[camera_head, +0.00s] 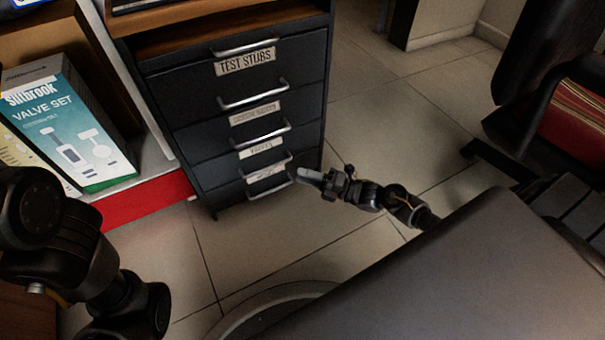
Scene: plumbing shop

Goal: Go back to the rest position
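My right gripper (312,180) is in the middle of the head view, in front of the lower part of a dark drawer cabinet (305,95). Its arm comes in from the lower right. The gripper is small and seen side-on, and I cannot tell whether its fingers are open or shut. I see nothing clearly held in it. My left arm (75,255) shows at the lower left as dark links. My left gripper is not in view.
The cabinet's drawers look shut; the top one reads "TEST STUBS". A "VALVE SET" box (75,130) stands on a red-edged shelf (150,200) at left. A dark chair (550,80) is at right. Tiled floor (400,100) is open between cabinet and chair.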

